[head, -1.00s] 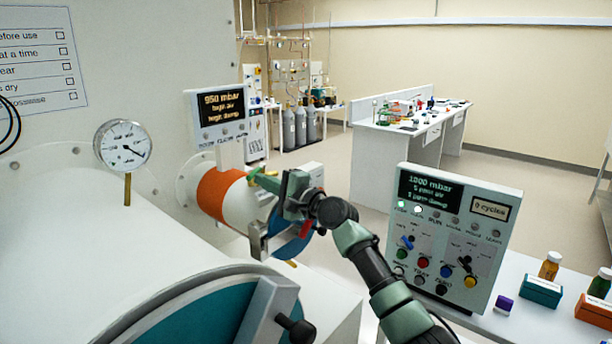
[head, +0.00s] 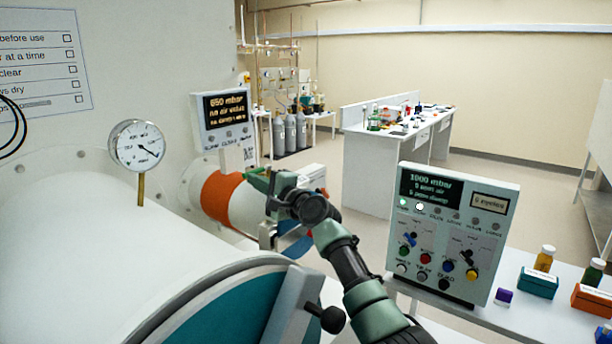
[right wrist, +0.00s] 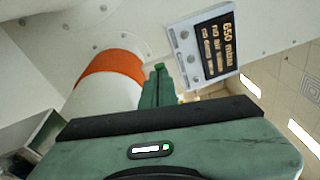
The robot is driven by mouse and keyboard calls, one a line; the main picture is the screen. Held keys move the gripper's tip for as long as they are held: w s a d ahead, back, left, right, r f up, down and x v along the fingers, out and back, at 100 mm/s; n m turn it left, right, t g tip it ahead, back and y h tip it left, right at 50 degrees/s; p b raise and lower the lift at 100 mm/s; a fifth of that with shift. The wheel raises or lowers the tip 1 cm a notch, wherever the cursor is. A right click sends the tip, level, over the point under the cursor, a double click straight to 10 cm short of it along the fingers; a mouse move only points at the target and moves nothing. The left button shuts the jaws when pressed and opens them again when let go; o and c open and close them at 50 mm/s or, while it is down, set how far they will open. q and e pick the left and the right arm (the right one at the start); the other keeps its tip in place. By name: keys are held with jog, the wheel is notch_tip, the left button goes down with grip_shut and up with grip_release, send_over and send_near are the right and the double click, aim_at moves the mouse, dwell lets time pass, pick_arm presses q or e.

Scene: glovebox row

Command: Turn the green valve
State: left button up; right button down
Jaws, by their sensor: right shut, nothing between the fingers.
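A small bright green piece (head: 260,182), seemingly the green valve's handle, shows beside the white transfer tube (head: 246,207) with its orange band. My right gripper (head: 272,184) is at the tube's near end, shut and empty, partly covering the green piece. In the right wrist view, my gripper's narrow fingers (right wrist: 154,90) point toward the wall beside the tube (right wrist: 102,92). A bright green bit (right wrist: 160,67) shows at their tip; I cannot tell whether they touch it. My left gripper is out of view.
A display (head: 225,118) stands above the tube and a round gauge (head: 137,146) at left. A large teal round door (head: 215,310) fills the lower front. A control panel (head: 455,230) with knobs stands at right on a white bench, near small bottles (head: 545,258) and boxes (head: 538,283).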

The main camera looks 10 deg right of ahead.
jog(key=shift+a+r, duration=0.25)
jog(key=shift+r, duration=0.35)
jog(key=shift+s+f, duration=0.15)
jog(key=v, duration=0.5)
jog(key=f+b+v, duration=0.1)
jog(key=v, duration=0.1)
jog(key=shift+d, duration=0.45)
jog(key=shift+s, duration=0.15)
